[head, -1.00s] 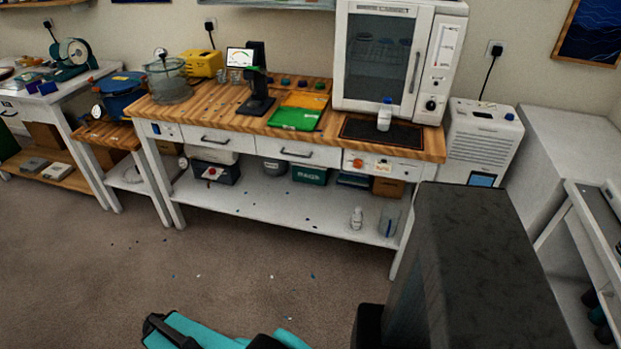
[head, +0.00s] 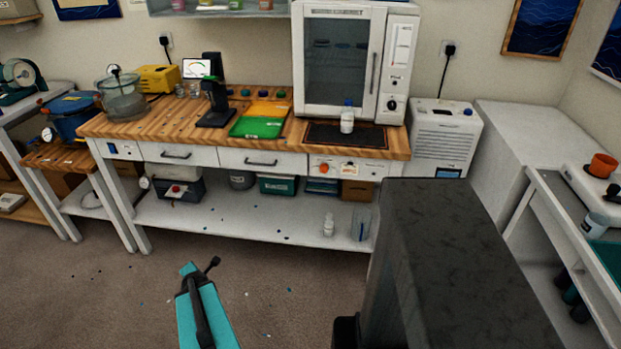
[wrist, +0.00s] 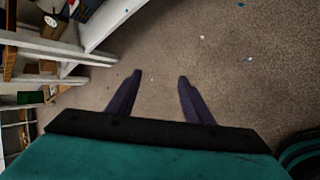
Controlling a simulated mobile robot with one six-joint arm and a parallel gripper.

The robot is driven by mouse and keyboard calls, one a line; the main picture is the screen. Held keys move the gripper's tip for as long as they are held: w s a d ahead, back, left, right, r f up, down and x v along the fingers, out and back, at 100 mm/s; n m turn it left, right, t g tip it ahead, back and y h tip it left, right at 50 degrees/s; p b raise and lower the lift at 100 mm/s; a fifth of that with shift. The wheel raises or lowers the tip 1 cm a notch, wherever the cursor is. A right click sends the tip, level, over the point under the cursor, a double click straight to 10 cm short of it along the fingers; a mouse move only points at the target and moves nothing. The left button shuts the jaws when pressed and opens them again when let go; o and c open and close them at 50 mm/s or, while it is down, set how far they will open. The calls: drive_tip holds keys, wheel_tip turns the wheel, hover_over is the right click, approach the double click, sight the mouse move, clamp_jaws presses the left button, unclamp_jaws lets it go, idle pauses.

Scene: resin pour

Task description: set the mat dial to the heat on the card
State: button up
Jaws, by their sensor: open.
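A dark flat mat (head: 372,137) lies at the right end of the wooden bench, with a white, blue-capped bottle (head: 347,118) standing on it. Below it, the bench front has a white panel with an orange knob (head: 324,168) and a small pale card-like label (head: 349,169). The knob's setting and any writing on the label are too small to read. My gripper (wrist: 159,80) is open and empty in the wrist view, above bare carpet. It is low and well short of the bench.
A white cabinet (head: 340,60) stands behind the mat. A green tray (head: 257,128) lies mid-bench. A white unit (head: 440,140) stands right of the bench. A side table (head: 590,225) is at the far right. Carpet in front of the bench is open, with small scattered chips.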

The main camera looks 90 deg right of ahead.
drive_tip(key=s+d+r+n+g+h+b, duration=0.1)
drive_tip(key=s+d+r+n+h+b, duration=0.15)
drive_tip(key=s+d+r, duration=0.45)
drive_tip(key=s+d+r+n+h+b, duration=0.1)
drive_tip(key=s+d+r+n+h, duration=0.15)
drive_tip(key=s+d, duration=0.8)
drive_tip(key=s+d+r+n+g+h, duration=0.1)
drive_tip(key=s+r, duration=0.3)
drive_tip(key=s, duration=0.4)
drive_tip(key=s+r+n+g+h+b, duration=0.1)
drive_tip(key=s+r, duration=0.3)
drive_tip(key=s, duration=0.4)
drive_tip(key=s+d+r+n+g+h+b, duration=0.1)
drive_tip(key=s+r+n+h, duration=0.1)
drive_tip(key=s, duration=0.7)
wheel_tip(320, 180, up, 2)
drive_tip(key=shift+d+r+n+h, duration=0.1)
drive_tip(key=shift+d+n+h, duration=0.25)
drive_tip(key=shift+h, duration=0.45)
drive_tip(key=shift+w+d+b, duration=0.1)
drive_tip(key=shift+w+b, duration=0.15)
drive_tip(key=shift+b, duration=0.1)
